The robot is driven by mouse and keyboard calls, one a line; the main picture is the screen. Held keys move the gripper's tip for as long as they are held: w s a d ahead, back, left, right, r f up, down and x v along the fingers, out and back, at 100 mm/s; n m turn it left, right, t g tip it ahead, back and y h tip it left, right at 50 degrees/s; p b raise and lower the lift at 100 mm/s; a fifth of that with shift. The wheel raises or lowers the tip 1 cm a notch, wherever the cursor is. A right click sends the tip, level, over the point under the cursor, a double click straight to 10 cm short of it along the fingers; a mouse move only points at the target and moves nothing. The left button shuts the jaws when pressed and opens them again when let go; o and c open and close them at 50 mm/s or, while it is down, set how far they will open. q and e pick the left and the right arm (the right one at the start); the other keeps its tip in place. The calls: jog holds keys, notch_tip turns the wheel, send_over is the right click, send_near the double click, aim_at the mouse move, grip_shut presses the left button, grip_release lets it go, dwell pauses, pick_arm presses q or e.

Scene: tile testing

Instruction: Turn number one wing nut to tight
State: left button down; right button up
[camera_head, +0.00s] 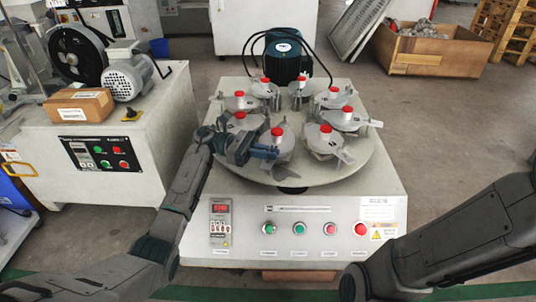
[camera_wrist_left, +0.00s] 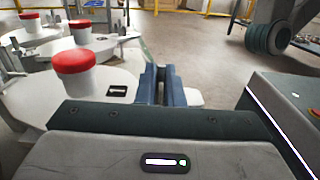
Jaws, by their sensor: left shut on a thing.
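A round grey turntable (camera_head: 345,172) on the white machine carries several grey stations with red caps and small metal clamp parts. My left gripper (camera_head: 264,153) is at the front-left station (camera_head: 284,146), low beside its red cap (camera_head: 277,132). In the left wrist view the blue fingers (camera_wrist_left: 164,84) are close together, to the right of the nearest red cap (camera_wrist_left: 74,62). They are shut on the wing nut, which the fingers mostly hide. I cannot read which station is number one. My right arm comes in at the lower right, its gripper out of view.
A control panel with buttons (camera_head: 300,228) is on the machine's front. A dark motor (camera_head: 284,55) stands behind the turntable. A white cabinet with a motor (camera_head: 128,72) and a cardboard box (camera_head: 78,104) is at left. Neighbouring stations leave little room around the gripper.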

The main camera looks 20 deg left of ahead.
dwell(0.3)
pick_arm(q)
jog(key=c, duration=1.6)
grip_release()
jog(key=shift+o, duration=0.2)
jog(key=a+p, duration=0.1)
jog(key=a, duration=0.5)
jog(key=shift+a+r+p, duration=0.1)
jog(key=shift+a+p, duration=0.15)
jog(key=shift+p, duration=0.15)
jog(key=shift+a, duration=0.5)
